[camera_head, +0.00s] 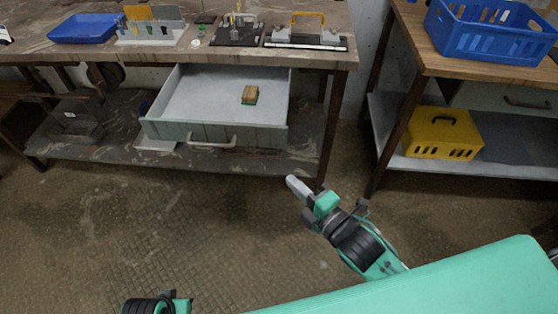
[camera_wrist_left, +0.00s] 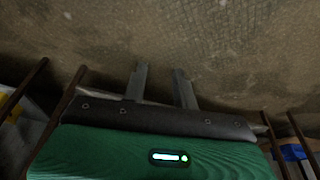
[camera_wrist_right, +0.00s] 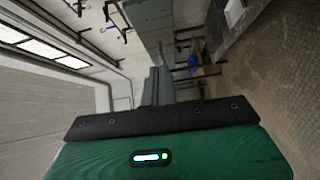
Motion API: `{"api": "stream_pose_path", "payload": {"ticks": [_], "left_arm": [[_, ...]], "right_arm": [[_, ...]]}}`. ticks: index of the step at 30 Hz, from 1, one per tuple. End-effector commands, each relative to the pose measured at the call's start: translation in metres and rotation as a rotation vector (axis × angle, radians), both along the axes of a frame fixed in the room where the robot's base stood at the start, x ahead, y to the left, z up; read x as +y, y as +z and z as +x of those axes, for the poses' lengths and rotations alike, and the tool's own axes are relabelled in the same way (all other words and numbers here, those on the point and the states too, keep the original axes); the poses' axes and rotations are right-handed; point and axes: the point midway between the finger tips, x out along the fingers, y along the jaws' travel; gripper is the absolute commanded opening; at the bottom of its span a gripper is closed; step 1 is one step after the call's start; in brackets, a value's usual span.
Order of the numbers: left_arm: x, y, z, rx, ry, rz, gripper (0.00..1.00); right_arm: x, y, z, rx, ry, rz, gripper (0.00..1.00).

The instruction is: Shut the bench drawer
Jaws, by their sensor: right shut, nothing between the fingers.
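The bench drawer (camera_head: 215,97) is pulled well out from under the left workbench (camera_head: 180,57). Its grey-green front carries a pale bar handle (camera_head: 212,142). A small brown-and-green block (camera_head: 250,95) lies inside the drawer. My right gripper (camera_head: 292,183) is shut and empty, to the right of and nearer than the drawer front, apart from it. Its closed fingers also show in the right wrist view (camera_wrist_right: 156,86). My left gripper (camera_wrist_left: 160,78) is open and empty above the floor in the left wrist view; only part of my left arm shows at the bottom of the head view.
The bench top holds a blue tray (camera_head: 85,28), a tool holder and small fixtures. A dark bench leg (camera_head: 333,125) stands right of the drawer. Another bench at right carries a blue crate (camera_head: 490,45), with a yellow box (camera_head: 443,137) below. The floor before the drawer is clear.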

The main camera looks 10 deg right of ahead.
Motion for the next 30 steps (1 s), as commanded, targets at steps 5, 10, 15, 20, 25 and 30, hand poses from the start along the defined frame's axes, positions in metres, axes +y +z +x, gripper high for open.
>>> {"api": "stream_pose_path", "payload": {"ticks": [5, 10, 15, 20, 25, 30], "left_arm": [[0.000, 0.007, -0.001, -0.003, 0.001, -0.001, 0.29], [0.000, 0.006, -0.001, -0.002, 0.001, -0.001, 0.29], [0.000, 0.006, -0.001, -0.003, 0.001, -0.001, 0.29], [0.000, 0.006, -0.001, -0.003, 0.001, -0.001, 0.29], [0.000, 0.007, -0.001, -0.004, 0.000, -0.001, 0.29], [0.001, 0.007, -0.001, -0.003, 0.001, 0.001, 0.29]], "right_arm": [[0.004, 0.012, 0.000, -0.033, 0.009, -0.011, 0.00], [0.012, 0.012, 0.017, -0.033, 0.009, -0.009, 0.00], [0.025, 0.012, 0.041, -0.031, 0.008, -0.009, 0.00], [0.038, 0.012, 0.067, -0.031, 0.009, -0.008, 0.00], [0.046, 0.012, 0.093, -0.031, 0.008, -0.011, 0.00], [0.039, 0.011, 0.113, -0.030, 0.008, -0.012, 0.00]]}}
